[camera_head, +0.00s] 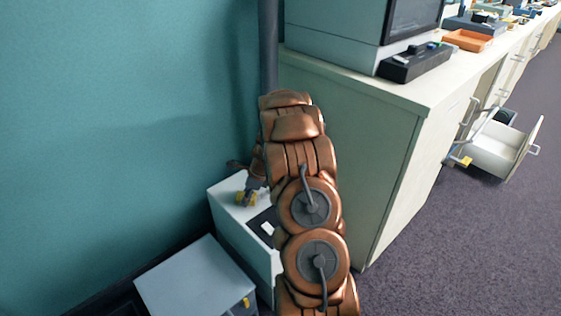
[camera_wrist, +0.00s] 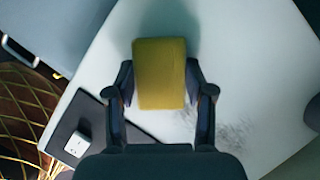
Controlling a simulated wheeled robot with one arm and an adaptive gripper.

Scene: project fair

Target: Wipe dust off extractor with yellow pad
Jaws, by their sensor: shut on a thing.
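The yellow pad (camera_wrist: 159,73) is held between the two fingers of my gripper (camera_wrist: 160,92) in the wrist view. My gripper is shut on it, just over the pale top of the extractor (camera_wrist: 255,60). I cannot tell whether the pad touches the surface. A patch of dark dust (camera_wrist: 228,132) lies on the top, right of and below the pad. In the head view, my gripper (camera_head: 246,198) is over the white extractor box (camera_head: 226,193), which stands between the teal wall and the cabinet. My copper arm hides part of the box.
A dark panel with a white switch (camera_wrist: 78,144) is on the extractor top. A grey box (camera_head: 195,277) stands in front of it. The cabinet (camera_head: 370,150) is close on the right. An open drawer (camera_head: 500,147) juts out farther right. Carpet is free at the lower right.

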